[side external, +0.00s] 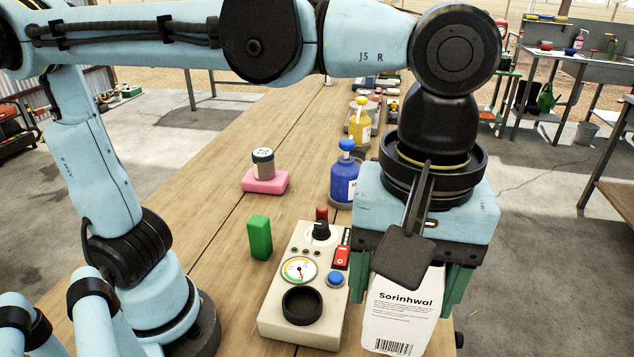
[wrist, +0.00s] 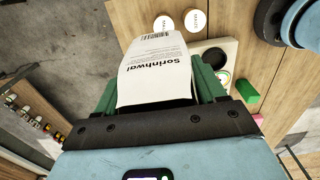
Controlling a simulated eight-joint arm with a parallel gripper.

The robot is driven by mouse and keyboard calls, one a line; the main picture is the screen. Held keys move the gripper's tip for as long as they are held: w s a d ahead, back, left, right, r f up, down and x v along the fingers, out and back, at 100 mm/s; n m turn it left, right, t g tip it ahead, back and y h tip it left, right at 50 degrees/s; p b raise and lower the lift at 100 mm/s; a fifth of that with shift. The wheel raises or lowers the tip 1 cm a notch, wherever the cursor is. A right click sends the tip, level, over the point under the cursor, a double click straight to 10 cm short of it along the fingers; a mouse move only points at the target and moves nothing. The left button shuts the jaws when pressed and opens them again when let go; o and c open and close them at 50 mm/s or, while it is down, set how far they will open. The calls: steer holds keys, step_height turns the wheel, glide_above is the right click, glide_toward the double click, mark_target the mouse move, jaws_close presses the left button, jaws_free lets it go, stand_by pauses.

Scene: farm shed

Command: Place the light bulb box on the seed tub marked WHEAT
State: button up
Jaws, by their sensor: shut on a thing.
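My gripper (side external: 408,283) is shut on a white box (side external: 396,312) with the black word "Sorinhwal" and a barcode. The box hangs roughly upright between the green fingers in the side view. The same box (wrist: 158,65) shows in the wrist view; its printing does not tell me whether it is the light bulb box. Two round white lids with small dark lettering, one on the left (wrist: 163,24) and one on the right (wrist: 196,20), are on the table beyond the box in the wrist view. I cannot read for certain which is marked WHEAT. The side view does not show them.
A control panel (side external: 272,313) with a gauge and knobs stands left of the held box. A green block (side external: 259,238), a jar on a pink block (side external: 265,184), a blue bottle (side external: 344,180) and a yellow bottle (side external: 359,125) stand farther back. The table's middle left is clear.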

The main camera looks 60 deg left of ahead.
steer(key=shift+s, duration=0.25)
steer(key=shift+w+a+f, duration=0.85)
steer(key=shift+w+f, duration=0.85)
steer(key=shift+f, duration=0.1)
steer(key=shift+w+a+f, duration=0.85)
steer(key=shift+w+f, duration=0.8)
steer(key=shift+f, duration=0.2)
steer(key=shift+w+a+f, duration=0.85)
steer(key=shift+w+f, duration=0.85)
steer(key=shift+f, duration=0.1)
steer(key=shift+f, duration=0.15)
steer(key=o, duration=1.1)
